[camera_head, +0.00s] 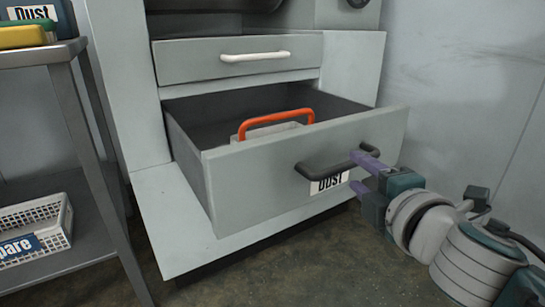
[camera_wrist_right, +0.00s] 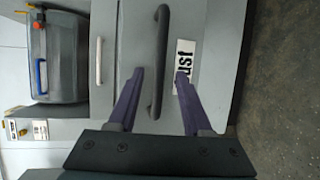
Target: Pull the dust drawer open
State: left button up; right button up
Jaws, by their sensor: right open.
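The dust drawer (camera_head: 255,185) is a grey drawer with a "Dust" label (camera_head: 329,184). It stands pulled out of the grey machine, its inside showing. A black bar handle (camera_head: 322,168) is on its front; the handle also shows in the right wrist view (camera_wrist_right: 159,62). My right gripper (camera_head: 362,174) is open at the right end of the handle. In the right wrist view its purple fingers (camera_wrist_right: 159,76) lie on either side of the handle with gaps. An object with an orange handle (camera_head: 275,121) sits inside the drawer. My left gripper is not in view.
A closed upper drawer (camera_head: 200,62) with a white handle is above. A metal shelf (camera_head: 60,268) at the left holds a white basket (camera_head: 62,222) labelled "pare" and yellow and green items (camera_head: 22,37) on top. Dark floor (camera_head: 290,270) is clear before the drawer.

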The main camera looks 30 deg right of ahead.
jog(key=v, duration=0.5)
jog(key=shift+s, duration=0.1)
jog(key=s+r+m+g+h+p, duration=0.1)
jog(key=s+r+m+g+p, duration=0.3)
jog(key=r+p, duration=0.75)
jog(key=s+r+m+g+p, duration=0.15)
jog(key=r+m+p, duration=0.35)
jog(key=r+p, duration=0.65)
jog(key=s+a+r+m+g+y+p, duration=0.15)
jog(key=s+a+r+p, duration=0.25)
jog(key=r+p, duration=0.4)
jog(key=s+a+r+m+g+y+p, duration=0.1)
jog(key=s+a+r+g+y+p, duration=0.2)
jog(key=r+p, duration=0.5)
jog(key=s+a+r+m+g+y+p, duration=0.15)
jog(key=s+a+r+p, duration=0.4)
jog(key=p, duration=0.55)
notch_tip(320, 180, up, 36)
jog(key=p, duration=3.6)
jog(key=shift+d, duration=0.35)
